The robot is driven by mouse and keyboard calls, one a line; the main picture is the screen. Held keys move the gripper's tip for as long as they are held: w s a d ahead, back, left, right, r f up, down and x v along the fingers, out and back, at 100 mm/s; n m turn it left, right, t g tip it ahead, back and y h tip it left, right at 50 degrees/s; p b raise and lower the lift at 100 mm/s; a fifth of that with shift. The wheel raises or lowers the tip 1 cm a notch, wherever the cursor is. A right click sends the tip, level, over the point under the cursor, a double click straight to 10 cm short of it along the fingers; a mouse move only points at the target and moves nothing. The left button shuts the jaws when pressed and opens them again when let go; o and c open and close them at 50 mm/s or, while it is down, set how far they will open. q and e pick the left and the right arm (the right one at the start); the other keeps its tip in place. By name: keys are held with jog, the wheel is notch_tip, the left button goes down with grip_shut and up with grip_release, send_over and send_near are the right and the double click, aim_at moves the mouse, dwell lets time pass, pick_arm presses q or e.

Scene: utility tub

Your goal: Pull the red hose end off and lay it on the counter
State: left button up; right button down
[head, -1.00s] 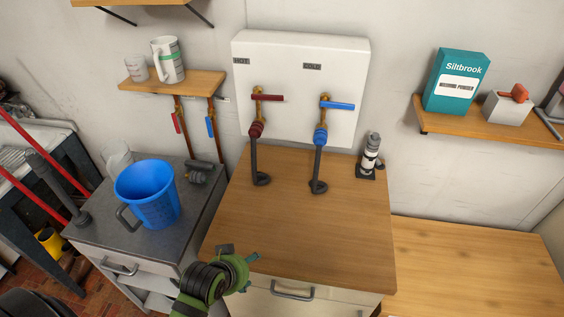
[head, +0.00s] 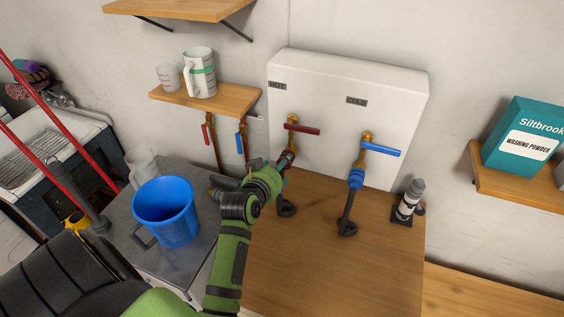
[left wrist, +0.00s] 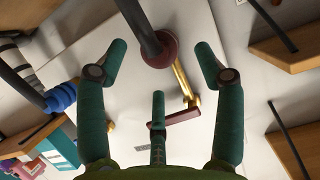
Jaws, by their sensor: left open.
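The red hose end (head: 289,154) sits on the brass hot tap (head: 291,128) under its red lever, partly hidden by my gripper. Its dark hose (head: 286,208) hangs below to the counter (head: 320,265). My left gripper (head: 281,167) is open at the hose end, in front of it. In the left wrist view the fingers (left wrist: 160,70) are spread, with the red hose end (left wrist: 158,52) between and beyond them. No finger visibly touches it. My right gripper is not in view.
A blue hose end (head: 356,179) is on the cold tap to the right. A black and white bottle (head: 409,201) stands at the counter's back right. A blue bucket (head: 166,212) is on the grey cabinet at left. The counter's front and middle are clear.

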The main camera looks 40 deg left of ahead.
pick_arm(q)
jog(key=x, duration=0.4)
jog(key=shift+p, duration=0.3)
jog(key=shift+c, duration=1.2)
jog(key=c, duration=0.7)
jog(key=shift+s+d, duration=0.1)
jog(key=shift+c, duration=1.3)
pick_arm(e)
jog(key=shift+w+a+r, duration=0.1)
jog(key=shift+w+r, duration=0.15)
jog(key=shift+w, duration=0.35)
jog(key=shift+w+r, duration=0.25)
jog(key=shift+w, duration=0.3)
